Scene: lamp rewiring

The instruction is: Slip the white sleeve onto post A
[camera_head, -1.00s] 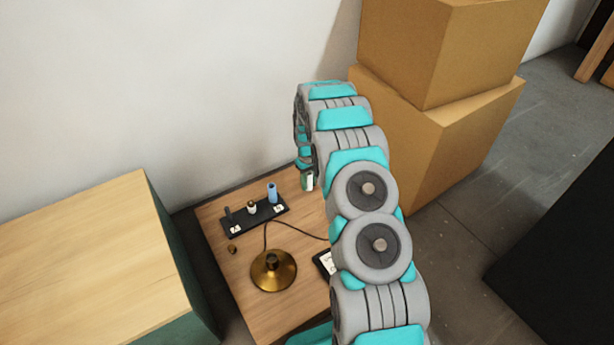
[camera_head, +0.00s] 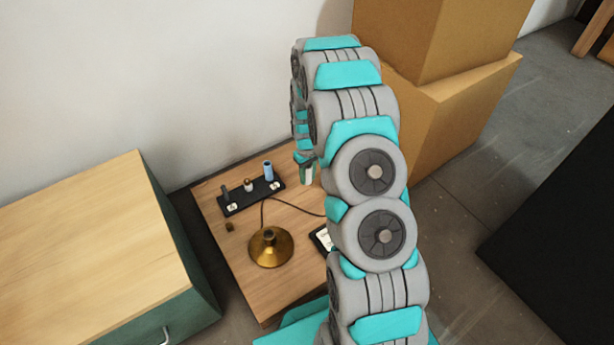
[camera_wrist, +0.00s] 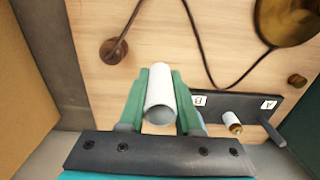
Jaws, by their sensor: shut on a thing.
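My gripper (camera_wrist: 160,100) is shut on the white sleeve (camera_wrist: 161,92), which lies between the green fingers in the wrist view. In the head view the white sleeve (camera_head: 309,175) shows just right of the black block (camera_head: 241,201). The block carries labels A (camera_wrist: 268,104) and B (camera_wrist: 200,100). Post A (camera_head: 226,192) is a bare dark peg at the block's left end in the head view; it also shows in the wrist view (camera_wrist: 272,132). A blue sleeve (camera_head: 268,170) stands at the B end, mostly hidden by a finger in the wrist view. The held sleeve is apart from post A.
A small white piece with a brass tip (camera_wrist: 231,121) stands between the posts. The brass lamp base (camera_head: 270,248) with its dark cord is in front of the block on the wooden table (camera_head: 285,290). A small brass part (camera_head: 229,226) lies left. Cardboard boxes (camera_head: 455,110) stand right.

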